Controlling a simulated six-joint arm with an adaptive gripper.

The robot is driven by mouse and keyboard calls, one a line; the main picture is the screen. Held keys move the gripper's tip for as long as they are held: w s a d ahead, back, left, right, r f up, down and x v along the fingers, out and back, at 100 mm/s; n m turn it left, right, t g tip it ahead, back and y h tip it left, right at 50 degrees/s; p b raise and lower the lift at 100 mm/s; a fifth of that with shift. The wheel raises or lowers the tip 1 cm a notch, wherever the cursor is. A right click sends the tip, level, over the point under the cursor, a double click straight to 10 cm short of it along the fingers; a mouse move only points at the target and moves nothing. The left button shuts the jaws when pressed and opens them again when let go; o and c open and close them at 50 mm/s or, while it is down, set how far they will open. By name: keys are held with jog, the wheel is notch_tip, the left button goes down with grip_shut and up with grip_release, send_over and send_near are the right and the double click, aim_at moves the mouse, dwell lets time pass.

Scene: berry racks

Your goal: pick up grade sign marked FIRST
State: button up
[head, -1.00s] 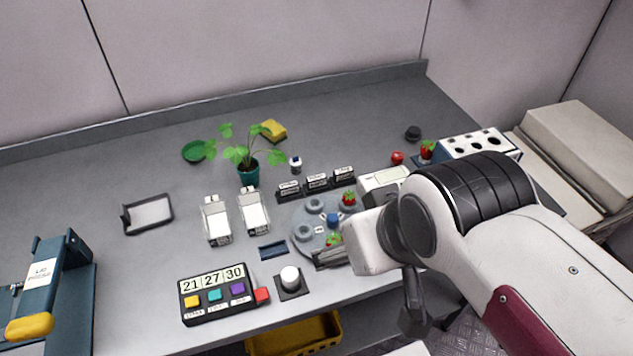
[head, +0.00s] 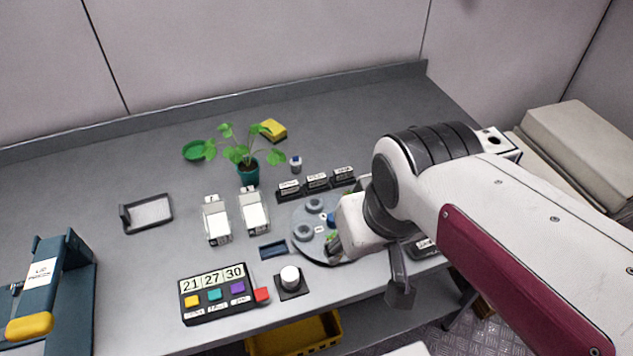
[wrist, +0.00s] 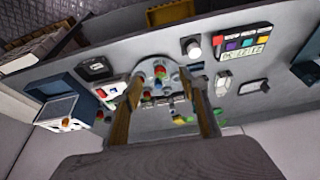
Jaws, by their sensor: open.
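Three small dark grade signs with white labels stand in a row behind the round platter: a left one (head: 289,190), a middle one (head: 317,183) and a right one (head: 343,176). Their lettering is too small for me to tell which reads FIRST. In the wrist view my gripper (wrist: 162,85) is open, with its two fingers apart and nothing held between them. The platter shows between and beyond the fingers. In the head view my arm's wrist hides most of the gripper, over the platter's right side, to the front and right of the signs.
The round platter (head: 308,242) has grey cups on it. A potted plant (head: 249,172) and two clear-sided boxes with white tops stand left of the signs. A button panel (head: 218,292) and a white knob (head: 290,277) sit at the front.

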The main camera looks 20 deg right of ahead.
jog(key=g, duration=0.1)
send_near(317, 178)
jog(key=s+f, duration=0.1)
jog(key=s, duration=0.4)
jog(key=s+a+f, duration=0.1)
jog(key=s, duration=0.1)
jog(key=shift+s+f, duration=0.3)
jog(key=shift+f, duration=0.1)
jog(key=w, duration=0.3)
jog(key=shift+w+d+f, duration=0.2)
jog(key=shift+d+f, duration=0.05)
jog(key=w, duration=0.1)
jog(key=w+r+t, duration=0.1)
jog(key=w, duration=0.1)
jog(key=shift+w+d+r+t, duration=0.2)
jog(key=shift+r+t, duration=0.1)
jog(key=shift+r, duration=0.1)
jog(key=shift+f, duration=0.1)
jog(key=shift+x, duration=1.25)
jog(key=shift+x, duration=2.55)
